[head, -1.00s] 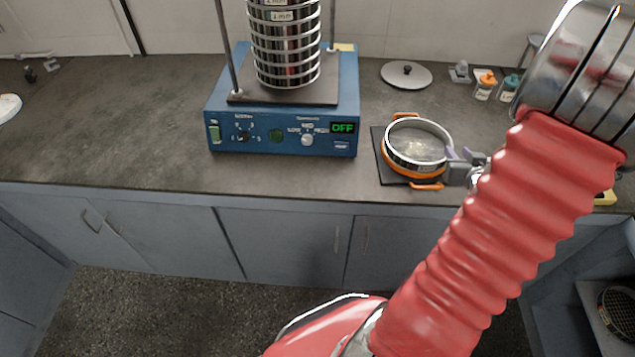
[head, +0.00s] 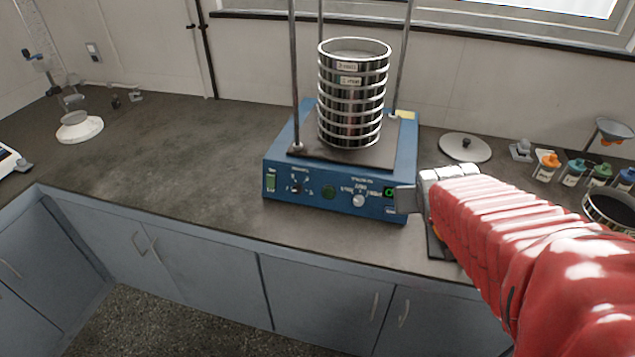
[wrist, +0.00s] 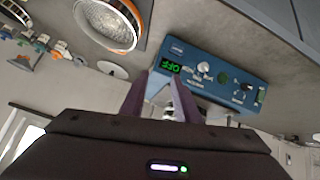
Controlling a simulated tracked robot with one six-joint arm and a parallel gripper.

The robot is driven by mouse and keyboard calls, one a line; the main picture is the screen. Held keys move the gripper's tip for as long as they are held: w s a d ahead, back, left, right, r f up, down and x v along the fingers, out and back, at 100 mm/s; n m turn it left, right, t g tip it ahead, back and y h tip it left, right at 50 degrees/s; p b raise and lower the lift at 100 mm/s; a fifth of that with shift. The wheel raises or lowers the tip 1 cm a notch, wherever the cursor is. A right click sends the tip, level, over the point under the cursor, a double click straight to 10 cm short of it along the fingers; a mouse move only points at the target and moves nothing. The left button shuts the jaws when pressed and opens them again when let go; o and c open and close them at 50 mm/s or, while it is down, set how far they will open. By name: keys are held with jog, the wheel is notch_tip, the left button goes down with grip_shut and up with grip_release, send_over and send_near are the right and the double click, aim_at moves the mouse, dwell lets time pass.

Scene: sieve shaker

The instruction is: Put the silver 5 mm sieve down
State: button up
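The silver sieve (wrist: 108,24) shows at the top left of the wrist view, inside an orange-edged holder (wrist: 147,14) on a dark pad. Its size label cannot be read. In the head view my arm hides it, and only an edge of the dark pad (head: 437,246) shows. My gripper (wrist: 159,76) is open, with nothing between its two fingers, and it is apart from the sieve. In the head view the gripper (head: 406,199) is in front of the right end of the blue shaker's panel.
The blue shaker (head: 330,195) carries a tall sieve stack (head: 352,100) between upright rods. A round lid (head: 466,147) lies behind my arm. Bottles (head: 573,172) and a dark-filled round vessel (head: 612,207) stand at the right.

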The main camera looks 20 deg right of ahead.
jog(key=s+a+r+n+y, duration=0.1)
jog(key=s+a, duration=0.2)
jog(key=a, duration=0.3)
jog(key=s+a+r+n+g+y, duration=0.1)
jog(key=s+a+y, duration=0.1)
jog(key=s+a, duration=0.2)
jog(key=s+a+r+n+g+y, duration=0.1)
jog(key=s+a, duration=0.3)
jog(key=a, duration=0.6)
jog(key=shift+y, duration=0.3)
jog(key=shift+d, duration=0.2)
